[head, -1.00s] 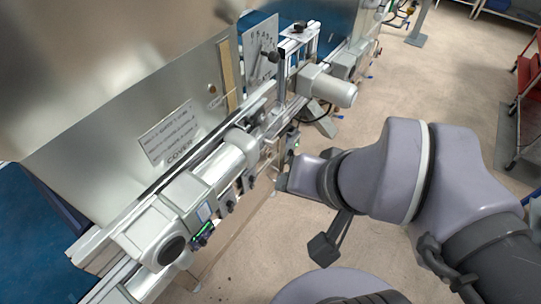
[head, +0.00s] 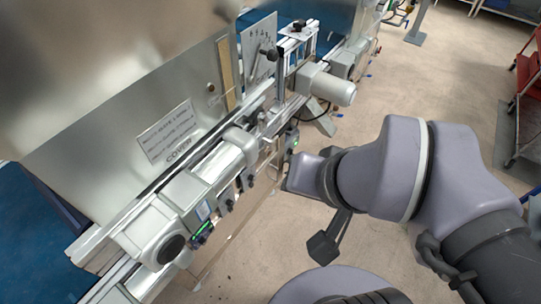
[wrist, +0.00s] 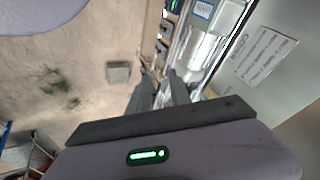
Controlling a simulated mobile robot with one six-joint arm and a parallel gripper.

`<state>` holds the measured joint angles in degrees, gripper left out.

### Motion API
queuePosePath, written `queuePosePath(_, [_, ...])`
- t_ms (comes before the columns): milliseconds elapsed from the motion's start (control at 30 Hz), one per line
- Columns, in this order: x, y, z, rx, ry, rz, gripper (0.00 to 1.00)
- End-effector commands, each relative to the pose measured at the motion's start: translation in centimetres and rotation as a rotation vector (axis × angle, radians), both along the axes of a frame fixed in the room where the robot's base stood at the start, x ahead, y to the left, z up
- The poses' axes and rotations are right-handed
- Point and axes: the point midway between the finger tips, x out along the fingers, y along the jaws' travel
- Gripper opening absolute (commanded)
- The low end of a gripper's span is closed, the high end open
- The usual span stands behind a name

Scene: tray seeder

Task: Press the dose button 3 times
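My gripper (wrist: 160,84) shows in the wrist view as two dark fingers with a narrow gap between their tips, with nothing visibly held. It points toward the metal machine. In the head view the end of my arm is beside the machine's near side, and the fingers are hidden or too small to make out. I cannot tell which part is the dose button.
A metal cover with a printed label (head: 168,132) stands over the machine's left side. A grey motor (head: 328,87) juts out toward the aisle. A red cart (head: 528,80) stands at the far right. The floor (head: 450,85) between is clear.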

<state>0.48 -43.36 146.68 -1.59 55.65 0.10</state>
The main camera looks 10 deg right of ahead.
Motion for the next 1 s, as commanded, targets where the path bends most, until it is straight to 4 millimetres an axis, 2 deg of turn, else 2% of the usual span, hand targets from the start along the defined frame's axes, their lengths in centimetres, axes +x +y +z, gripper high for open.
queuePosePath(33, [0.0, 0.0, 0.0, 0.0, 0.0, 0.0, 0.13])
queuePosePath(100, [0.0, 0.0, 0.0, 0.0, 0.0, 0.0, 0.0])
queuePosePath(1000, [0.0, 0.0, 0.0, 0.0, 0.0, 0.0, 0.0])
